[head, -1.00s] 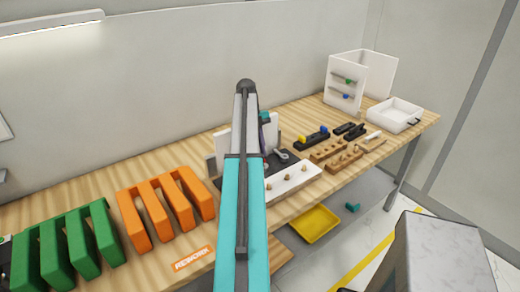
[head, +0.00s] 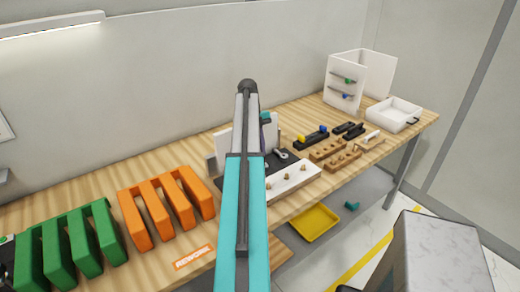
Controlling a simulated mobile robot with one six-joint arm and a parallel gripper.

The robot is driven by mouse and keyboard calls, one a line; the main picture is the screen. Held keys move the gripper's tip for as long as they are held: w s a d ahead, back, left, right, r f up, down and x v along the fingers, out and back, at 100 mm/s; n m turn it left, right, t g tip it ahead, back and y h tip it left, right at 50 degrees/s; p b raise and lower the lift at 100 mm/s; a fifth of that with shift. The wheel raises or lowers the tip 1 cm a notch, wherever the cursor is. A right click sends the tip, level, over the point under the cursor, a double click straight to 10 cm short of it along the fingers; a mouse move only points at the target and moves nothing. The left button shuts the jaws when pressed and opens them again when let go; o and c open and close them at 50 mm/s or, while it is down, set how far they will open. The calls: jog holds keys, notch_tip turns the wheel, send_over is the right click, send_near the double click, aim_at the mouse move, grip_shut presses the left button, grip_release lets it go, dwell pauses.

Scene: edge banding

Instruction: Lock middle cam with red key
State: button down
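A white panel (head: 310,172) lies near the table's front edge, with small brass-brown cams on its top face. The middle cam (head: 290,181) sits between one nearer the front left and one nearer the back right. A black holder (head: 315,142) behind the panel carries a yellow key (head: 302,139) and a blue key (head: 323,129). I see no red key. My teal arm covers the left end of the panel and the dark fixture beside it. My gripper is hidden behind the arm, so its fingers and anything in them do not show.
Wooden blocks with holes (head: 327,149) stand right of the panel. A white open cabinet (head: 345,85) and white tray (head: 415,126) are at the far right. Orange (head: 150,222) and green (head: 30,262) racks fill the left. A yellow tray (head: 318,222) lies below the table.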

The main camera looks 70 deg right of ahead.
jog(key=shift+s+d+f+m+t+y+p, duration=0.15)
jog(key=shift+f+m+t+y+p, duration=0.1)
jog(key=shift+m+p, duration=0.4)
jog(key=shift+d+f+m+t+y+p, duration=0.1)
jog(key=shift+f+m+t+y+p, duration=0.1)
jog(key=shift+m+p, duration=0.45)
jog(key=shift+d+r+p, duration=0.1)
jog(key=shift+r+p, duration=0.45)
jog(key=shift+r, duration=0.05)
jog(key=shift+w+d+f+g, duration=0.25)
jog(key=shift+w+d+f, duration=0.1)
jog(key=shift+w+d, duration=0.15)
jog(key=shift+s+a+r+p, duration=0.2)
jog(key=shift+a+r+p, duration=0.05)
jog(key=shift+r+p, duration=1.4)
jog(key=shift+r, duration=0.1)
jog(key=shift+r+p, duration=0.65)
jog(key=shift+r, duration=0.05)
jog(key=shift+r, duration=0.1)
